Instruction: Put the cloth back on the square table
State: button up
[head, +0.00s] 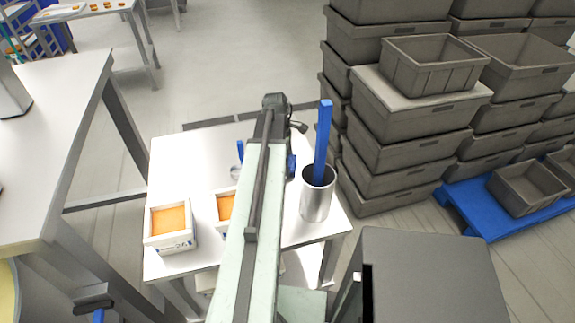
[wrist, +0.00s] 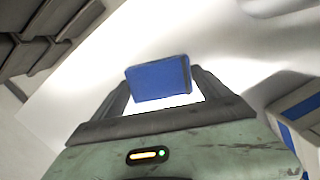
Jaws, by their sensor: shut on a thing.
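My gripper (wrist: 160,84) is shut on a blue piece, which I take to be the cloth (wrist: 157,78), held between the two dark fingers in the wrist view. A white tabletop fills much of the background behind it; I cannot tell whether the cloth touches it. In the head view the white square table (head: 180,160) stands in front of me, with my arm reaching over it. My arm hides the gripper there. A small blue patch (head: 292,166) shows just right of the arm; I cannot tell whether it is the cloth.
A white box with orange filling (head: 170,228) stands on the table's left, and another (head: 224,206) is partly behind my arm. A metal cup (head: 317,195) holding a tall blue object (head: 323,140) stands at right. Grey crates (head: 410,135) are stacked beyond. The table's back left is clear.

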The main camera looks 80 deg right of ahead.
jog(key=shift+f, duration=0.2)
jog(key=o, duration=1)
jog(key=shift+r, duration=0.1)
jog(key=r+p, duration=0.4)
jog(key=w+r+p, duration=0.1)
jog(key=r+p, duration=0.7)
jog(key=shift+w+r, duration=0.1)
jog(key=shift+w, duration=0.3)
